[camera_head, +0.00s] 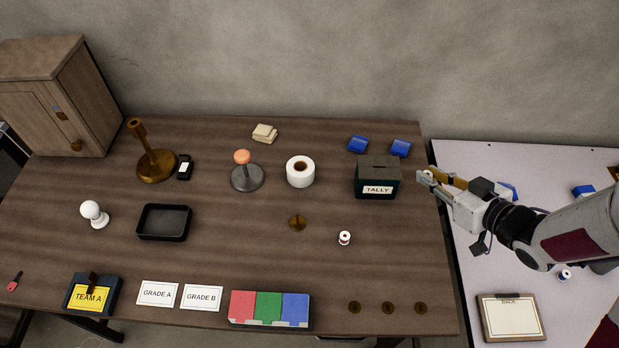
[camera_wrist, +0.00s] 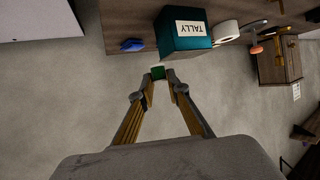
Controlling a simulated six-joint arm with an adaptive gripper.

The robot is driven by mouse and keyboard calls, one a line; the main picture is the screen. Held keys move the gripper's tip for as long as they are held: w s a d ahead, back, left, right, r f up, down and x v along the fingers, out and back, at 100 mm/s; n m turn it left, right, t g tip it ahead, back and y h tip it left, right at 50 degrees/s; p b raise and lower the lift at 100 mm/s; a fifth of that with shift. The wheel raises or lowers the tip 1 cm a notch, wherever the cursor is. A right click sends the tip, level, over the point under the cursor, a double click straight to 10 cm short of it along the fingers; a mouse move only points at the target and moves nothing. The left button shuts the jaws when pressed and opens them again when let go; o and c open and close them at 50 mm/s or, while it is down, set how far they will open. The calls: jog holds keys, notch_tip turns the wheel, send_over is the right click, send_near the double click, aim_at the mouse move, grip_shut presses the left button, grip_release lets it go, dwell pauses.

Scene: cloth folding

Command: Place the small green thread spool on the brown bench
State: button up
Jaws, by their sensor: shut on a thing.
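My gripper (camera_head: 428,177) is at the right edge of the brown bench (camera_head: 250,265), beside the dark TALLY box, in the head view. In the wrist view my gripper (camera_wrist: 158,76) has its two fingertips closed on a small green thing (camera_wrist: 157,72), which fits the small green thread spool. Most of it is hidden between the fingertips, and I cannot make it out in the head view. The brown bench also shows in the wrist view (camera_wrist: 120,28), with floor beneath the fingertips.
The TALLY box (camera_head: 377,180) stands nearest my gripper, with blue things (camera_head: 400,148) behind it. A white-and-red spool (camera_head: 344,238) stands on the bench. The white table (camera_head: 465,230) with a clipboard (camera_head: 511,316) is at the right, past a gap. Bare bench lies around the white-and-red spool.

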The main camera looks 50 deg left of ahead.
jog(key=s+n+g, duration=0.3)
jog(key=s+g, duration=0.1)
jog(key=s, duration=1)
jog(key=shift+a+f+n+y, duration=0.25)
jog(key=shift+f+n+y, duration=0.05)
jog(key=shift+n, duration=0.1)
jog(key=shift+f, duration=0.15)
send_over(379, 246)
jog(key=shift+f, duration=2.8)
jog(key=shift+f, duration=2.05)
jog(key=shift+f, duration=0.15)
jog(key=o, duration=0.7)
jog(key=shift+c, duration=0.2)
